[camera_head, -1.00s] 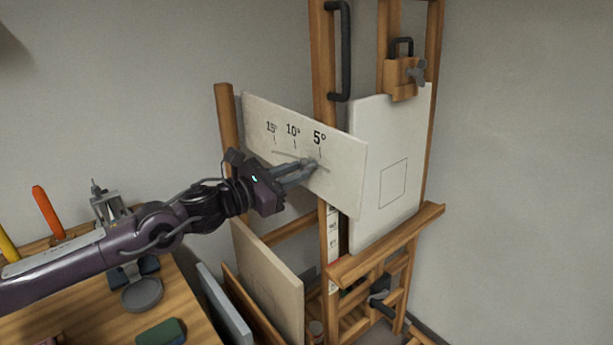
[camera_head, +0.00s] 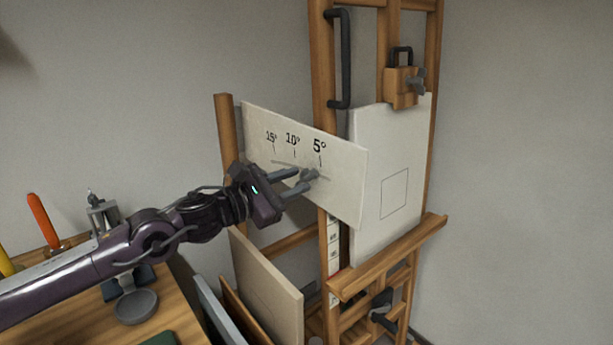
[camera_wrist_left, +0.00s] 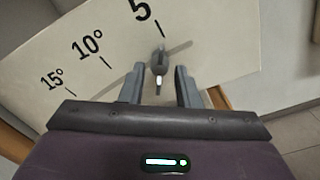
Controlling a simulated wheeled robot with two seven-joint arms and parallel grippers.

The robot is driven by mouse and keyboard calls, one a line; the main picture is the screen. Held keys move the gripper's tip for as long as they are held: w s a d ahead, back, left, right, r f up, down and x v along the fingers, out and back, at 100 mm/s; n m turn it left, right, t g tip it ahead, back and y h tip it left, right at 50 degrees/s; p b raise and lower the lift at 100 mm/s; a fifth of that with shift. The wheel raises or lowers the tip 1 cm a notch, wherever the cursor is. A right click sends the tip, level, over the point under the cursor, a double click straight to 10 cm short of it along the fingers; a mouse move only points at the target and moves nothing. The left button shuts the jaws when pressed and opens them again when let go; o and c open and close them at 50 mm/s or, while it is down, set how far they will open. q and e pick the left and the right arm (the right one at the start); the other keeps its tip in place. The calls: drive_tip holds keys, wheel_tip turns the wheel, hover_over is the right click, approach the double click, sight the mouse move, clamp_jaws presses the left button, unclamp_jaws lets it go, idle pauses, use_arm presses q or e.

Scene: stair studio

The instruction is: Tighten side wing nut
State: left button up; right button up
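The side wing nut (camera_head: 309,175) is a small grey part on the slot of a white angle plate (camera_head: 345,190) marked 15°, 10° and 5°, just below the 5° mark. In the left wrist view the wing nut (camera_wrist_left: 159,66) stands between the fingers, its wing seen nearly edge-on. My left gripper (camera_head: 297,181) is open, with its fingers apart on either side of the nut. In the wrist view there is a gap between the nut and each finger of the left gripper (camera_wrist_left: 160,86). My right gripper is not in view.
A wooden easel (camera_head: 325,60) holds a white canvas (camera_head: 385,165) under a top clamp (camera_head: 403,85). A black handle (camera_head: 341,60) is on its post. Panels (camera_head: 265,285) lean below the plate. A wooden table (camera_head: 180,310) with tools is at lower left.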

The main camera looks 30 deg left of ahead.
sight(301, 178)
use_arm(q)
drive_tip(key=p+v, duration=0.2)
drive_tip(key=v, duration=0.1)
drive_tip(key=shift+s+a+r, duration=0.1)
drive_tip(key=shift+s, duration=0.15)
drive_tip(key=shift+p+v, duration=0.4)
drive_tip(key=shift+v, duration=0.8)
